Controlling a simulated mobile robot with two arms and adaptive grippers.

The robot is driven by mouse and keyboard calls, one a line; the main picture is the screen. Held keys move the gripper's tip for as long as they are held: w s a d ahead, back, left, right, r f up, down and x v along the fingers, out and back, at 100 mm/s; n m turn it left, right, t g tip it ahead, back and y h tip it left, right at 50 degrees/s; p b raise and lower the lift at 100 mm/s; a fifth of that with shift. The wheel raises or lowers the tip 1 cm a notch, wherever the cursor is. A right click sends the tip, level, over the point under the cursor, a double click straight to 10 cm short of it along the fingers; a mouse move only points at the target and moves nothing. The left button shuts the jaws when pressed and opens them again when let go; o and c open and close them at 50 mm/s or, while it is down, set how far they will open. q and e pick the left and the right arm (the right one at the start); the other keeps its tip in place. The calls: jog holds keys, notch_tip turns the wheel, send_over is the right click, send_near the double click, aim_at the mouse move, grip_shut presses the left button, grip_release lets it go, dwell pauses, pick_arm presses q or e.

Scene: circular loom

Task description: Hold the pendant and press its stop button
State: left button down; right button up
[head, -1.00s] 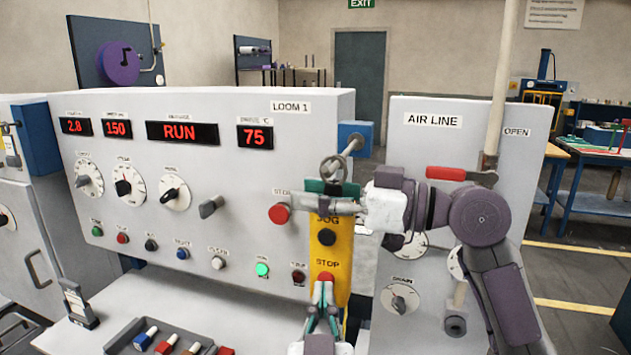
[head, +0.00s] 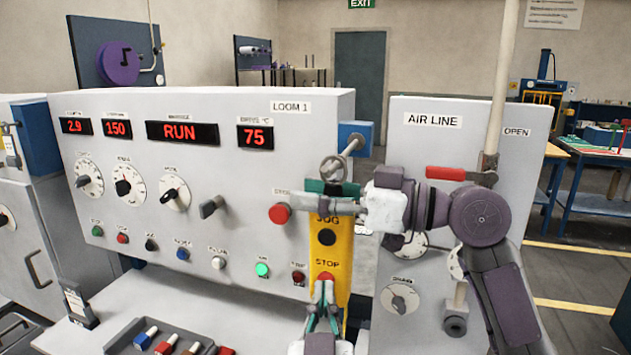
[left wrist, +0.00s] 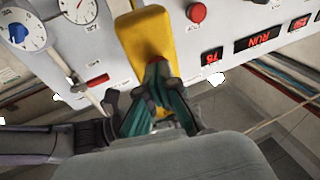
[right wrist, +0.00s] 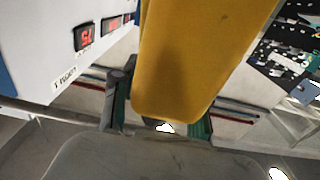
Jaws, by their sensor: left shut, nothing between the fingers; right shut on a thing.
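The yellow pendant (head: 342,243) hangs upright in front of the loom panel, with a black JOG button (head: 326,237) and a red STOP button (head: 326,276) below it. My right gripper (head: 329,194) is shut on the pendant's upper part. In the right wrist view the pendant's plain yellow face (right wrist: 195,55) stands between the fingers. My left gripper (head: 325,288) is shut and empty, its fingertips pointing up at the STOP button. In the left wrist view the closed fingertips (left wrist: 157,72) cover that spot on the pendant (left wrist: 145,40). Whether they touch the button I cannot tell.
The loom panel (head: 200,245) stands behind, its display (head: 183,132) reading RUN. A red stop knob (head: 279,213) sits just left of the pendant. The air line panel (head: 430,150) stands right. A tray (head: 125,341) with coloured items lies at lower left.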

pick_arm(q)
jog(key=shift+w+d, duration=0.15)
jog(key=shift+w, duration=0.25)
jog(key=s+a, duration=0.2)
jog(key=s, duration=0.3)
jog(key=shift+s, duration=0.4)
pick_arm(e)
jog(key=o, duration=1.3)
jog(key=shift+o, duration=0.2)
